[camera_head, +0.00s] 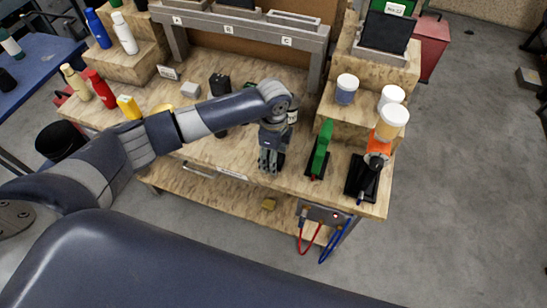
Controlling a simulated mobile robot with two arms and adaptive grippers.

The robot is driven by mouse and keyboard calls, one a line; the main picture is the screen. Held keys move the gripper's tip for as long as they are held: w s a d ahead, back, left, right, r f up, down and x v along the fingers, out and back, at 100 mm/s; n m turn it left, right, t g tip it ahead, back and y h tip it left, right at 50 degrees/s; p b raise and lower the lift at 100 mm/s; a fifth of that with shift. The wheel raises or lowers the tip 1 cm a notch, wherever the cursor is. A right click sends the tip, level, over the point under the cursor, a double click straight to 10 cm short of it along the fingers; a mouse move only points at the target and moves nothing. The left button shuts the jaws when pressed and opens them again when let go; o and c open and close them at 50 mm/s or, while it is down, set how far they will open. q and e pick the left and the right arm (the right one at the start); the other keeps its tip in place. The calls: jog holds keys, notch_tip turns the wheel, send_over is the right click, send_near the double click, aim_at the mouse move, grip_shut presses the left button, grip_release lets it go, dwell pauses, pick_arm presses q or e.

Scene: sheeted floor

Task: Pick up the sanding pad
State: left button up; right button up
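My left arm reaches in from the left across the wooden workbench (215,150). My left gripper (268,164) points down close to the bench top, near its front edge. The fingers are small in view, and I cannot tell whether they are open or shut. A dark patch shows just right of the fingertips; I cannot make out what it is. I cannot identify the sanding pad with certainty. A small light grey block (190,90) lies on the bench to the left, behind my forearm. My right gripper is not in view.
A green tool (321,150) and an orange-and-black tool (371,165) stand right of my gripper. White-lidded jars (347,88) stand on a wooden step. Bottles (101,88) stand at the left.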

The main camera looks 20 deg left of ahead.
pick_arm(q)
jog(key=c, duration=1.1)
jog(key=shift+c, duration=0.2)
jog(key=shift+r, duration=0.4)
notch_tip(320, 180, up, 3)
jog(key=shift+w+f+b, duration=0.1)
jog(key=shift+f+b, duration=0.1)
jog(key=shift+b, duration=0.65)
jog(key=s+d+r+b, duration=0.1)
jog(key=s+d+b, duration=0.1)
jog(key=s, duration=1.4)
jog(key=shift+d+r+b, duration=0.3)
jog(key=shift+d+r, duration=0.05)
jog(key=shift+d, duration=0.3)
jog(key=shift+w, duration=0.1)
jog(key=shift+o, duration=0.7)
